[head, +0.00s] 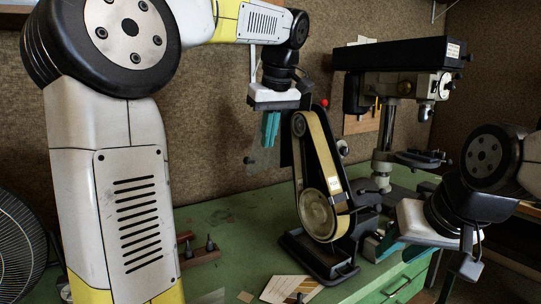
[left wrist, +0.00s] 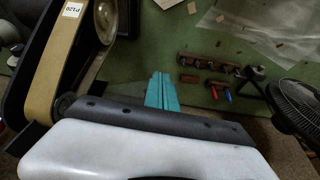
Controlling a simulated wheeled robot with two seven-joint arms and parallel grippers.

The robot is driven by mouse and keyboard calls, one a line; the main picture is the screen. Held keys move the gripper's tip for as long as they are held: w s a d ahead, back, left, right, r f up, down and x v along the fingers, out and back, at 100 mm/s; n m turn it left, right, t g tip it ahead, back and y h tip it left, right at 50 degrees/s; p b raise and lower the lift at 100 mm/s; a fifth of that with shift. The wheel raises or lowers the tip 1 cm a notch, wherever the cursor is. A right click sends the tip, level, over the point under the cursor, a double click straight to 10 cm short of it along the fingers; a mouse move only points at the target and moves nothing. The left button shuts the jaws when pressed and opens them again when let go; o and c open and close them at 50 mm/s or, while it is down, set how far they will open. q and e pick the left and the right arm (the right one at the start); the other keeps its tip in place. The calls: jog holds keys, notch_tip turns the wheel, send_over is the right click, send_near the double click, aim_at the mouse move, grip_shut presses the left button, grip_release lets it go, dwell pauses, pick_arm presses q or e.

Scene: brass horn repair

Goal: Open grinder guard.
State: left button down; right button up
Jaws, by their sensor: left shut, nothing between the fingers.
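The belt grinder (head: 323,180) stands upright on the green bench, with a tan belt running over a small upper wheel and a large lower wheel. A faint clear panel (head: 258,155) with a dark knob (head: 249,162) shows left of the belt; it looks like the guard, but its outline is hard to see. My left gripper (head: 270,132) points down with its teal fingers shut and empty, in front of or beside this panel; contact cannot be told. In the left wrist view the fingers (left wrist: 159,90) are together, right of the grinder belt (left wrist: 57,60). My right gripper (head: 375,247) is low at the right, its fingers mostly hidden.
A drill press (head: 395,85) stands behind the grinder on the right. Sanding sheets (head: 290,289) lie at the bench front. A wooden rack with small tools (left wrist: 208,65) and a fan (left wrist: 297,108) are to the right in the left wrist view.

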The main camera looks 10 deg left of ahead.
aim_at(260, 138)
pick_arm(q)
jog(key=w+d+r+n+g+y, duration=0.1)
jog(key=w+d+n+y, duration=0.15)
jog(key=w+n, duration=0.35)
jog(key=w+a+f, duration=0.4)
jog(key=a+f, duration=0.2)
jog(key=f, duration=0.3)
jog(key=shift+w+a+m+h, duration=0.3)
jog(key=shift+w+a+h, duration=0.05)
jog(key=shift+a, duration=0.1)
